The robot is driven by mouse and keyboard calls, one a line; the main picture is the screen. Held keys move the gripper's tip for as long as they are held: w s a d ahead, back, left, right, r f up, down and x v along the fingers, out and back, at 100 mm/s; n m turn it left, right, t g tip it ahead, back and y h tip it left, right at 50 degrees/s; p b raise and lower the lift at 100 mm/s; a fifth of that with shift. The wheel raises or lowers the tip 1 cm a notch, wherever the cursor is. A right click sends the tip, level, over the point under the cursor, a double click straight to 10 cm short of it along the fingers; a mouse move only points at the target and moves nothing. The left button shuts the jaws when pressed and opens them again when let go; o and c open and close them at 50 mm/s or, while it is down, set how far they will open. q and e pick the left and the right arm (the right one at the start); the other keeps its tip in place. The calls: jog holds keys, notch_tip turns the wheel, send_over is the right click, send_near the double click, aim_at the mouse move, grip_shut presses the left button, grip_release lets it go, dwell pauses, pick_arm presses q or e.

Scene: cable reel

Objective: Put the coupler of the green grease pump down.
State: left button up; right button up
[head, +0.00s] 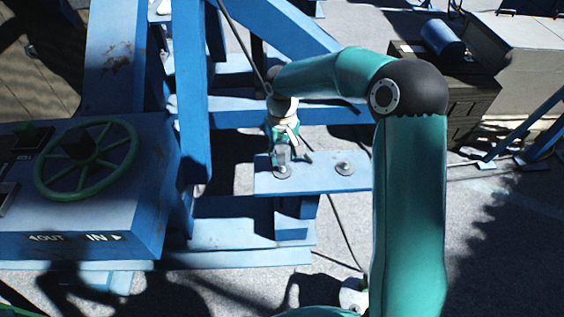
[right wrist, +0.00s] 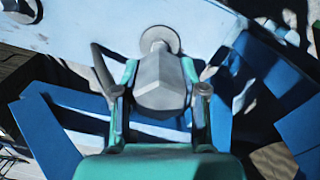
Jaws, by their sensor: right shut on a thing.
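My right gripper (head: 284,148) is shut on the grey coupler (right wrist: 161,84), which sits between its fingers in the right wrist view. The coupler's narrow end points at a round metal disc (right wrist: 160,39) on the blue plate (right wrist: 105,22). In the head view this disc (head: 282,171) lies directly below the gripper; whether the coupler touches it cannot be told. A dark bar or hose (right wrist: 102,70) runs beside the coupler. The green grease pump cannot be made out for certain. My left gripper is not in view.
A second round disc (head: 345,169) is on the same plate, to the right. Blue frame beams (head: 193,90) stand left of my arm. A blue box (head: 85,215) with a green handwheel (head: 87,160) is at the left. A thin dark cable (head: 345,235) runs down below the plate.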

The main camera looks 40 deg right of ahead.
aim_at(282, 147)
jog(key=shift+f, duration=2.15)
jog(key=o, duration=1.2)
jog(key=shift+f, duration=0.1)
jog(key=shift+o, duration=0.2)
notch_tip(282, 147, up, 12)
jog(key=shift+r+b, duration=0.15)
jog(key=shift+b, duration=0.15)
